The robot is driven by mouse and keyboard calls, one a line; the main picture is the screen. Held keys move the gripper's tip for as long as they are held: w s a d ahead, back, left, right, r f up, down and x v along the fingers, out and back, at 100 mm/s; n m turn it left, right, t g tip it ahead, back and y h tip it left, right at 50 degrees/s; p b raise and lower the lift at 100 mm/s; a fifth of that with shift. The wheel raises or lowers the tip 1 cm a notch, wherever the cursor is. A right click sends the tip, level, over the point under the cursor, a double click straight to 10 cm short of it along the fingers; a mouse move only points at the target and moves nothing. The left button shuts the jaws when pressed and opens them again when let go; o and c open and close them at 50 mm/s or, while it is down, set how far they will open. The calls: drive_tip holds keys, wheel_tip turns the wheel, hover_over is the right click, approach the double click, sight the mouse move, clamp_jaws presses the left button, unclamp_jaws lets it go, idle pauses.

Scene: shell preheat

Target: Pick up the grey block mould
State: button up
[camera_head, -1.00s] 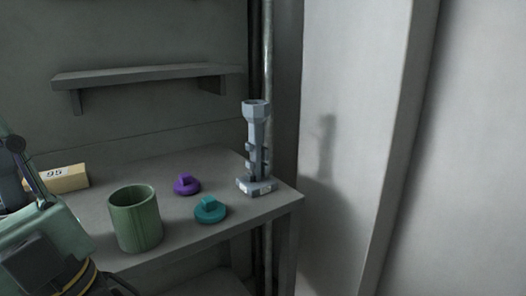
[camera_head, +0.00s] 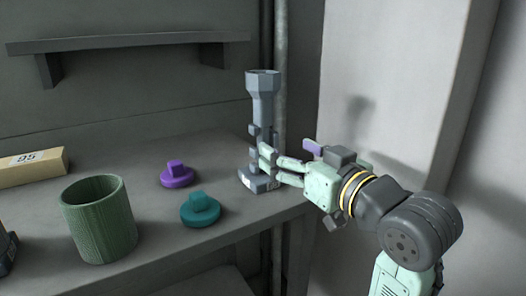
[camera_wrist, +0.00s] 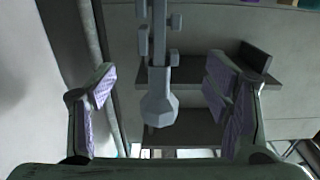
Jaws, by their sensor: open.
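The grey block mould (camera_head: 263,105) stands upright near the table's right front corner. It has a flared cup on top, a slim stem with small side blocks, and a square base. My gripper (camera_head: 277,168) reaches in from the right at the lower stem, its fingers open. In the wrist view, the mould (camera_wrist: 159,100) shows upside down between the two spread fingers of my gripper (camera_wrist: 160,72), with a gap on each side. The fingers partly hide the lower stem in the head view; contact cannot be told there.
A teal knobbed piece (camera_head: 200,210) and a purple one (camera_head: 177,175) lie left of the mould. A green cylindrical container (camera_head: 99,222) and a tan block marked 95 (camera_head: 33,168) stand farther left. A wall shelf (camera_head: 130,42) hangs behind. A vertical pipe (camera_head: 281,60) runs close behind the mould.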

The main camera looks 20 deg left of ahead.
sight(268, 139)
drive_tip(key=p+x, duration=0.2)
drive_tip(key=x, duration=0.8)
drive_tip(key=shift+d+f, duration=0.1)
drive_tip(key=shift+f, duration=0.05)
drive_tip(key=c, duration=1.6)
drive_tip(key=shift+c, duration=0.3)
